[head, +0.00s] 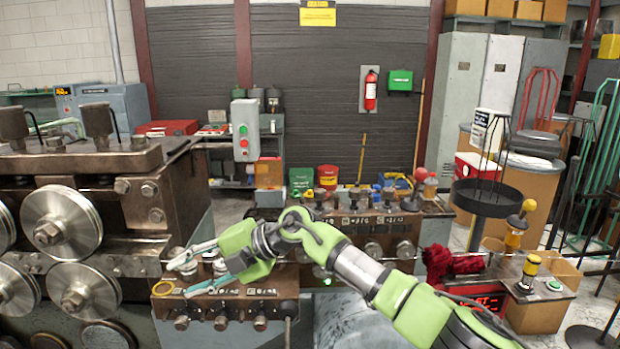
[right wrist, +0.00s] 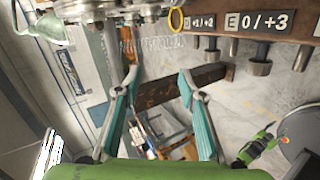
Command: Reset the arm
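My right arm (head: 360,272), green and grey, comes in from the lower right of the head view and reaches left across the coiler's front. My right gripper (head: 178,280) is over the left labelled panel, near its yellow ring. Its two teal-padded fingers are spread apart, with nothing between them. In the right wrist view the gripper (right wrist: 158,72) is also open and empty, with the floor and machine parts seen beyond the fingers. The yellow ring (right wrist: 176,19) shows at the top there, beside the labelled panel. My left gripper is not in the head view.
The coiler's steel rollers (head: 62,222) fill the left. A labelled panel with knobs (head: 385,222) stands behind my forearm. A red cloth (head: 452,263) and yellow-topped control (head: 529,272) are at the right. A round black tray stand (head: 488,197) rises behind them.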

